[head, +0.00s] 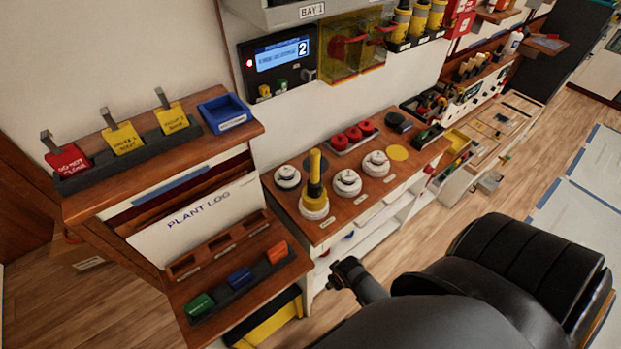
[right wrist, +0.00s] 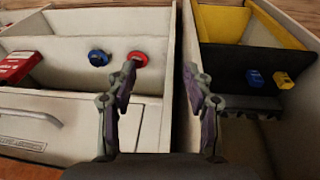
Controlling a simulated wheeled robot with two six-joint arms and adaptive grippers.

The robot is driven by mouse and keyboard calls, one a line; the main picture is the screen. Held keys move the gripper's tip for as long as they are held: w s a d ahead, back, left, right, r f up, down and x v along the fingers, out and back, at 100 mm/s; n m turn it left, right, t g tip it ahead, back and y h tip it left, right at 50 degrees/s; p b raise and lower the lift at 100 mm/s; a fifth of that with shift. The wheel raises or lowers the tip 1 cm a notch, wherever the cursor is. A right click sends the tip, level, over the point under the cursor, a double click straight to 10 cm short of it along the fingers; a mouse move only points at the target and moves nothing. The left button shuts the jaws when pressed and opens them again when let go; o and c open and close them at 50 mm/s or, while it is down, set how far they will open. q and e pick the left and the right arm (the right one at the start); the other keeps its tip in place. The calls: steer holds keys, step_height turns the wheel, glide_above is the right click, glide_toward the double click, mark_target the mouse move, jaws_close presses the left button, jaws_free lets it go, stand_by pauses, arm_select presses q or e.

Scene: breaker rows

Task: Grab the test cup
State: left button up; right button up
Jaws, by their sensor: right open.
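I cannot tell for certain which thing is the test cup. A yellow and black upright tool (head: 315,175) stands on a round white base (head: 314,206) on the wooden bench. White round pieces with knobs stand near it, one to its left (head: 287,176) and two to its right (head: 347,182) (head: 376,163). My right gripper (head: 345,273) is in front of and below the bench edge, apart from these pieces. In the right wrist view the right gripper (right wrist: 160,75) is open, with nothing between its fingers. My left gripper is not in view.
Open compartments face the right gripper, holding a red piece (right wrist: 137,58), a blue piece (right wrist: 98,58) and a yellow piece (right wrist: 284,79). A ledge with tags (head: 122,138) and a blue tray (head: 226,112) stands left. Red pieces (head: 354,134) sit at the bench's back.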

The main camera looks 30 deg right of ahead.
steer(key=w+r+t+p, duration=0.1)
steer(key=w+r+p, duration=0.15)
steer(key=r, duration=0.75)
steer(key=w+r+p, duration=0.1)
steer(key=w+r, duration=0.2)
steer(key=r, duration=0.8)
step_height(320, 180, up, 21)
steer(key=m+h+b, duration=0.1)
steer(key=m, duration=0.5)
glide_above(315, 159)
steer(key=s, duration=0.2)
steer(key=shift+a+r+t, duration=0.2)
steer(key=shift+t, duration=0.1)
steer(key=shift+x, duration=1.1)
steer(key=shift+w+d+f, duration=0.15)
steer(key=shift+w+f, duration=0.1)
steer(key=shift+w, duration=0.1)
steer(key=p+x, duration=0.3)
steer(key=x, duration=0.1)
steer(key=shift+f, duration=0.35)
steer(key=shift+w+f, duration=0.2)
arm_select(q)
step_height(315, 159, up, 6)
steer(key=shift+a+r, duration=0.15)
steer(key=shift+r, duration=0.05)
arm_select(e)
jaws_close()
